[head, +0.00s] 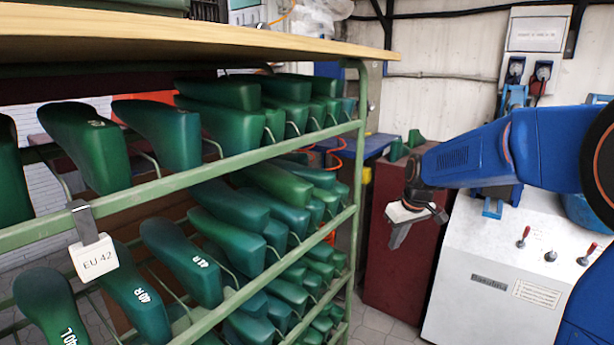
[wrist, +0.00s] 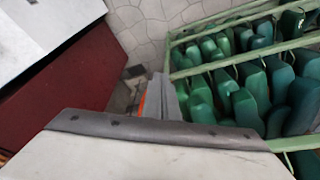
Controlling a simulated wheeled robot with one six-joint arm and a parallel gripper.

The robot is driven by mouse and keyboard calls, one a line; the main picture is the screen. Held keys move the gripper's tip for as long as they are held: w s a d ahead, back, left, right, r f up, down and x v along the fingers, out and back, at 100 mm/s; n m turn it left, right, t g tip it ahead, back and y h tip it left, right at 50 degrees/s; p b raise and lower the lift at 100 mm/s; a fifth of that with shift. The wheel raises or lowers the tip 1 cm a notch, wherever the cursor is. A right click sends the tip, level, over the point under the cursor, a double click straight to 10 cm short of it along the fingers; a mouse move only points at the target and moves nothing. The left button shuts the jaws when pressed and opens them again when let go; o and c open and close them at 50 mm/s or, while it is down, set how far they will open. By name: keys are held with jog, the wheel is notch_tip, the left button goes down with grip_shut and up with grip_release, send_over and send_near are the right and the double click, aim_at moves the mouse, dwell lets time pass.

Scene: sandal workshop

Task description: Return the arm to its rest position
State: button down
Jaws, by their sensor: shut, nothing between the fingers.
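My blue arm (head: 520,150) reaches in from the right in the head view, its wrist bent downward. My gripper (head: 398,236) hangs at its end in free air, right of the shoe-last rack (head: 352,210) and in front of the dark red cabinet (head: 388,262). In the wrist view its grey fingers (wrist: 162,97) point away past the pale gripper housing. The fingers are together, with nothing between them.
The rack holds green shoe lasts (head: 228,215) on several tiers, with an EU 42 tag (head: 93,258) on its rail. A white machine with levers (head: 490,280) stands behind my arm. Bare paved floor (wrist: 155,30) lies between cabinet and rack.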

jog(key=s+d+r+m, duration=0.1)
jog(key=s+r, duration=0.1)
jog(key=s, duration=0.7)
jog(key=s+r+m, duration=0.1)
jog(key=s+r, duration=0.1)
jog(key=s, duration=0.7)
jog(key=s+d+f+m, duration=0.1)
jog(key=s+f, duration=0.1)
jog(key=s, duration=0.7)
jog(key=s+d+f+m+t+h, duration=0.1)
jog(key=s+f, duration=0.1)
jog(key=s, duration=0.8)
jog(key=shift+s+m, duration=0.15)
jog(key=shift+m, duration=0.15)
